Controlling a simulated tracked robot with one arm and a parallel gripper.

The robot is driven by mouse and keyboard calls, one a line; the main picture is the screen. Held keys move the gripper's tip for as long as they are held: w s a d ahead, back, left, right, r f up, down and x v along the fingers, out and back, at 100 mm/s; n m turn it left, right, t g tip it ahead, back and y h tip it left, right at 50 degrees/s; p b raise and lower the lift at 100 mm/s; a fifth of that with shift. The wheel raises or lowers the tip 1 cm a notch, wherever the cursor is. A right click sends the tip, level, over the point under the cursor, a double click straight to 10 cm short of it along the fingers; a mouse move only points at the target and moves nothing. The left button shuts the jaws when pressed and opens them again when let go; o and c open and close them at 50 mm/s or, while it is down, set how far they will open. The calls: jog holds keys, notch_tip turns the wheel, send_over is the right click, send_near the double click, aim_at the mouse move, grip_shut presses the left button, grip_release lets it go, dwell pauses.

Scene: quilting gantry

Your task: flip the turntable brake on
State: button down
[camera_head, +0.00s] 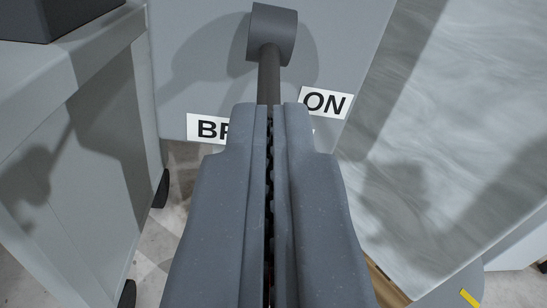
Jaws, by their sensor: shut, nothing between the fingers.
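The turntable brake shows as a dark grey lever with a thick cylinder (272,36) at the top and a thin rod (269,78) running down from it. The rod's lower end is hidden behind my gripper (268,106). My gripper is shut, with its two fingers side by side and nothing between them. Its tips overlap the rod in the picture; I cannot tell whether they touch it. A white "ON" label (324,102) is right of the rod. A second label beginning "BR" (207,128) is to the left, partly covered by my gripper.
The lever and labels are in front of a light grey panel (190,60). A pale grey cabinet on wheels (105,110) stands close at the left, with a dark box (60,18) on it. A large streaked grey panel (455,120) slants along the right. Floor shows at the lower left.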

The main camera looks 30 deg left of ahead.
jog(key=shift+a+f+p, duration=0.1)
jog(key=shift+f+p, duration=0.4)
jog(key=shift+f, duration=0.4)
jog(key=shift+s+f, duration=0.15)
jog(key=shift+f, duration=0.15)
jog(key=r+p+v, duration=0.2)
jog(key=p+v, duration=0.1)
jog(key=v, duration=0.8)
jog(key=shift+s, duration=0.2)
jog(key=shift+a+r, duration=0.15)
